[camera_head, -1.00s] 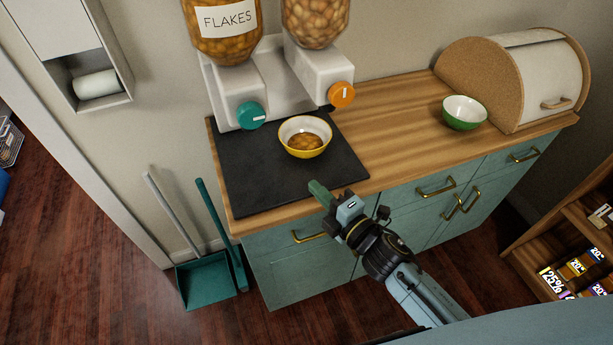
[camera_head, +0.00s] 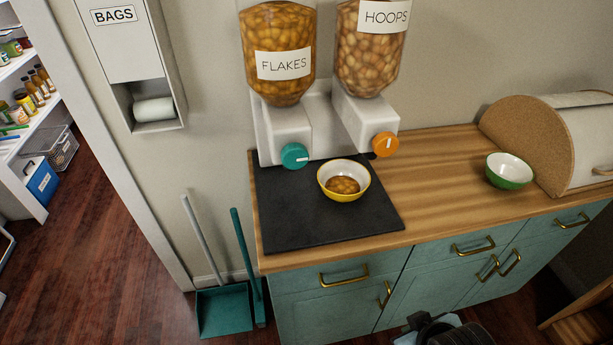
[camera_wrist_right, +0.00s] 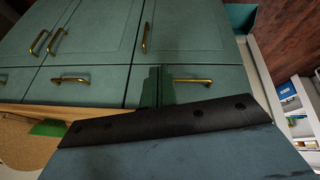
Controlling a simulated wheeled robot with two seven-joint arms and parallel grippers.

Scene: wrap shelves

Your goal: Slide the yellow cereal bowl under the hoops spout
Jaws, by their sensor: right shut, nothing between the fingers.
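The yellow cereal bowl (camera_head: 343,193), white inside with some flakes in it, stands upright on a dark mat (camera_head: 300,225) in the head view. It sits in front of the dispensers, between the teal knob (camera_head: 294,156) of the flakes one and the orange knob (camera_head: 385,144) of the hoops one (camera_head: 366,60). My right gripper's fingers (camera_wrist_right: 153,88) are shut and empty in the wrist view, in front of the cabinet fronts and away from the bowl. In the head view only part of my right arm shows at the bottom edge. My left gripper is not in view.
A green bowl (camera_head: 508,172) stands on the wooden counter (camera_head: 435,190) to the right, beside a bread box (camera_head: 540,140). The counter between mat and green bowl is clear. Cabinet handles (camera_head: 344,276) stick out below. A dustpan (camera_head: 223,312) and brush stand at left.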

